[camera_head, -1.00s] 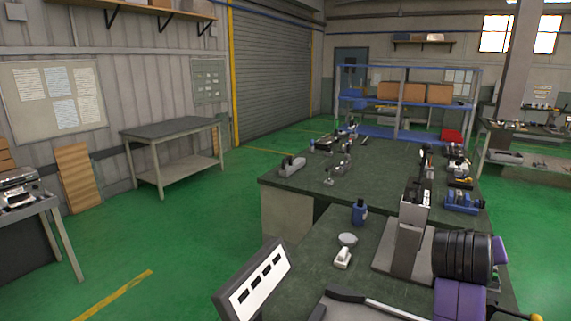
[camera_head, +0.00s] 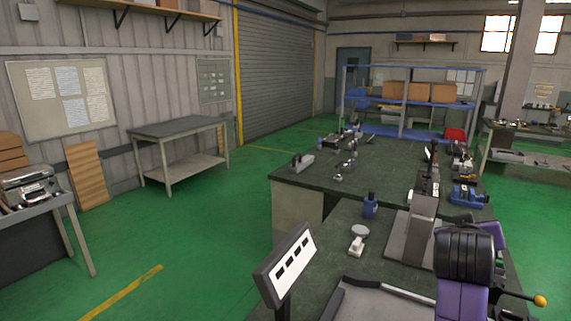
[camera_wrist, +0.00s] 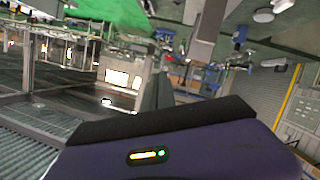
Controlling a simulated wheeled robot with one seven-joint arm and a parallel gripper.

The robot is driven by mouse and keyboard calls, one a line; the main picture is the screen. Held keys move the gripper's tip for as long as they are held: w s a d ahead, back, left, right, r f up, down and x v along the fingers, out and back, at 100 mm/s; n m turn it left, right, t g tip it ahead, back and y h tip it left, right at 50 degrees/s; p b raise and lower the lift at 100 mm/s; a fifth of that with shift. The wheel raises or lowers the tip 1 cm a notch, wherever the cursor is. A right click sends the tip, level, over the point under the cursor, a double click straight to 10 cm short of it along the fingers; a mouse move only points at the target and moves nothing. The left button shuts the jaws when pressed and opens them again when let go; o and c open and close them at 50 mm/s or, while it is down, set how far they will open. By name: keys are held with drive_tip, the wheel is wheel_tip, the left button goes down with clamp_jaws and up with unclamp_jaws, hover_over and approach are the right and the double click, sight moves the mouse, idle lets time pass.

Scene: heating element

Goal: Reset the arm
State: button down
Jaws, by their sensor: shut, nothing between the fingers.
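My arm shows at the lower right of the head view as purple links with a black ribbed joint, folded close to my body above the near bench. Its gripper end is not visible in that view. In the wrist view, the purple hand with a black pad and a small lit indicator fills the bottom. My gripper (camera_wrist: 157,93) shows there as short dark grey fingers beyond the pad, shut and empty. The wrist view shows the room upside down and tilted.
A dark-topped bench (camera_head: 330,245) lies ahead, with a metal stand (camera_head: 412,238), a blue bottle (camera_head: 370,206) and a blue vise (camera_head: 467,196). A tilted panel (camera_head: 285,264) stands at front centre. Green floor at left is open, before a side table (camera_head: 180,128).

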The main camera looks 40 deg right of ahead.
drive_tip(key=w+a+n+t, duration=0.4)
drive_tip(key=w+a+t, duration=0.3)
drive_tip(key=a+t, duration=0.1)
drive_tip(key=a+f+n+t+y, duration=0.2)
drive_tip(key=a+f+t+y, duration=0.1)
drive_tip(key=a, duration=0.6)
drive_tip(key=a+f+n+t+y, duration=0.2)
drive_tip(key=a+f+t, duration=0.15)
drive_tip(key=a, duration=0.45)
drive_tip(key=s+a+f+n+g+y, duration=0.1)
drive_tip(key=s+a+f+y, duration=0.3)
drive_tip(key=s+a, duration=0.6)
drive_tip(key=s+a+f+n+g+y, duration=0.1)
drive_tip(key=s+a+f+y, duration=0.4)
drive_tip(key=s+a+f, duration=0.3)
drive_tip(key=s+a, duration=0.2)
drive_tip(key=s, duration=0.1)
drive_tip(key=shift+s+a, duration=0.2)
drive_tip(key=shift+s, duration=0.1)
drive_tip(key=shift+g, duration=0.25)
